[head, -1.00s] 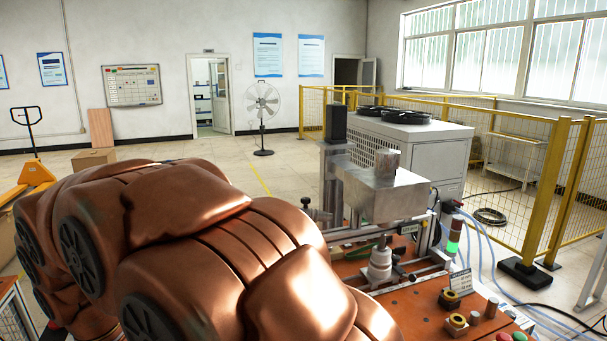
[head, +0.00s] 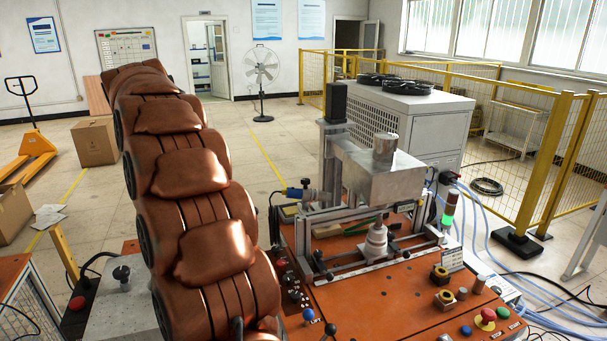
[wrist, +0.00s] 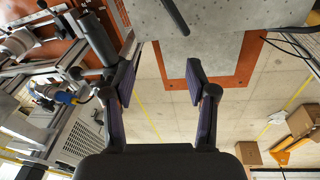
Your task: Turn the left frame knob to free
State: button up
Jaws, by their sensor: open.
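My gripper (wrist: 165,92) shows in the wrist view with its two dark fingers wide apart and nothing between them. In the head view my arm's lower end runs off the bottom edge, and the gripper is not clearly visible there. The metal frame (head: 345,247) stands on the orange machine top (head: 385,292), right of my arm. Small dark knobs (head: 283,263) lie along its left side, partly beside my arm; I cannot tell which is the left frame knob or its setting. In the wrist view the frame's parts (wrist: 60,65) are left of the fingers.
A grey plate with a black knob (head: 122,273) stands left of my arm. Blue (head: 308,314) and black (head: 330,328) ball levers stand at the machine's front left. A grey plate (wrist: 230,18) lies beyond the fingertips in the wrist view. Cardboard boxes (head: 95,141) are on the floor.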

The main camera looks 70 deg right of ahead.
jog(key=d+r+m, duration=0.2)
jog(key=d+m, duration=0.1)
jog(key=d, duration=0.7)
jog(key=m+g+h+p, duration=0.2)
jog(key=m+p, duration=0.1)
jog(key=m, duration=0.6)
send_near(305, 180)
jog(key=x, duration=0.3)
jog(key=shift+d+f+b, duration=0.15)
jog(key=shift+f+b, duration=0.2)
jog(key=shift+s+d+f+p, duration=0.15)
jog(key=shift+f+p, duration=0.05)
jog(key=shift+f, duration=0.1)
jog(key=shift+s+d+f+p, duration=0.1)
jog(key=shift+d+f+p, duration=0.1)
jog(key=shift+f, duration=0.15)
jog(key=shift+p+x, duration=0.5)
jog(key=shift+x, duration=1.1)
jog(key=shift+f, duration=0.1)
grip_shut()
